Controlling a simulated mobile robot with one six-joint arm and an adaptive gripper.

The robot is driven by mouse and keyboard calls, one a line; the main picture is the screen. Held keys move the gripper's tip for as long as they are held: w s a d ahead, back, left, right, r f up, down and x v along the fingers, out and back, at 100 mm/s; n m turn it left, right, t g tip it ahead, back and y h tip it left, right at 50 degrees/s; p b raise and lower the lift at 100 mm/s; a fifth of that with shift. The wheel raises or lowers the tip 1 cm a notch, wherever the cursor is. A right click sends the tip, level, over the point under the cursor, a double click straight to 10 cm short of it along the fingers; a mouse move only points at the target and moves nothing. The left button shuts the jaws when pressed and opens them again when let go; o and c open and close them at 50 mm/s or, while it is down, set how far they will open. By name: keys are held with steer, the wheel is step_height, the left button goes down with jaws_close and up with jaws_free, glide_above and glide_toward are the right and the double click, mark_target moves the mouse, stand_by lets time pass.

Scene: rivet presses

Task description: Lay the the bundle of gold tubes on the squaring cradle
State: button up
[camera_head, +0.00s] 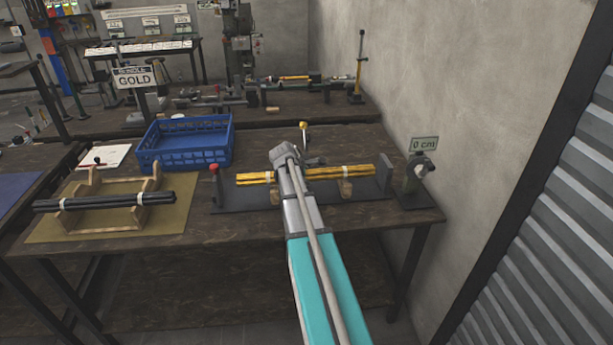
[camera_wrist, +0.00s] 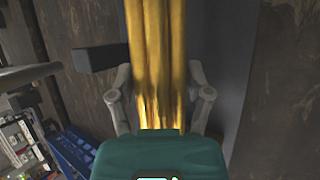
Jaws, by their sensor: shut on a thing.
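The bundle of gold tubes (camera_head: 340,172) lies level across the squaring cradle (camera_head: 240,199), a grey base with small wooden supports. White bands show around the bundle. Its right end is close to the upright grey end plate (camera_head: 384,176); I cannot tell if they touch. The tubes are at the supports' height, but I cannot tell whether they rest on them or hang just above. In the wrist view my gripper (camera_wrist: 160,103) is shut on the gold tubes (camera_wrist: 157,50), one finger on each side. My arm hides the bundle's middle in the head view.
A dark tube bundle (camera_head: 105,201) lies on a wooden cradle (camera_head: 93,184) at left. A blue crate (camera_head: 184,146) stands behind it. A red-topped post (camera_head: 214,180) stands at the cradle's left, and a stand with a "0 cm" display (camera_head: 424,144) at right, near the wall.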

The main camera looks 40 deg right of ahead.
steer(key=shift+f+b, duration=0.6)
steer(key=shift+f, duration=0.05)
steer(key=o, duration=1.4)
steer(key=shift+c, duration=0.2)
steer(key=shift+r, duration=0.25)
step_height(320, 180, up, 3)
steer(key=p, duration=0.3)
steer(key=shift+f, duration=0.15)
steer(key=shift+d+r, duration=0.1)
steer(key=shift+r, duration=0.1)
step_height(320, 180, up, 5)
steer(key=p, duration=0.6)
steer(key=shift+r, duration=0.2)
